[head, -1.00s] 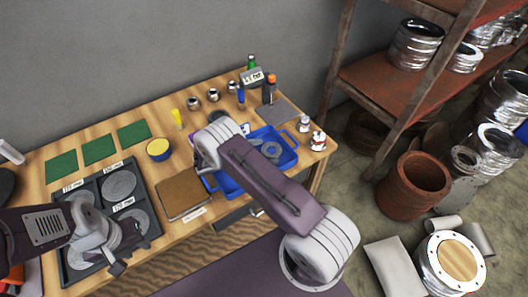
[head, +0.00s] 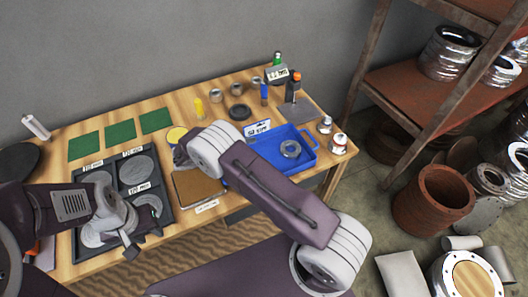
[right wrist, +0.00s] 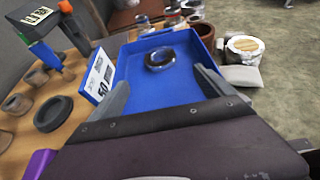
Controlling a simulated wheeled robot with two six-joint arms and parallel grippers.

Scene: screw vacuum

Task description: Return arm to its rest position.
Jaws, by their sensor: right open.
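My right gripper (right wrist: 163,95) is open and empty in the right wrist view, its two grey fingers apart over the near side of the blue tray. In the head view its fingers are hidden behind my right arm. The blue tray (head: 302,164) holds a metal ring (head: 290,149); the ring also shows in the right wrist view (right wrist: 160,59), beyond the fingertips and apart from them. My left gripper (head: 131,246) is over the near part of the dark tray (head: 163,205) with grey discs; its jaw opening is unclear.
A black ring (head: 239,113) and small metal pieces lie behind the blue tray. A brown pad (head: 196,190) lies left of it. Two small white-capped containers stand at the table's right end. A rusty shelf (head: 410,92) stands at the right. Green mats (head: 120,131) lie at the back left.

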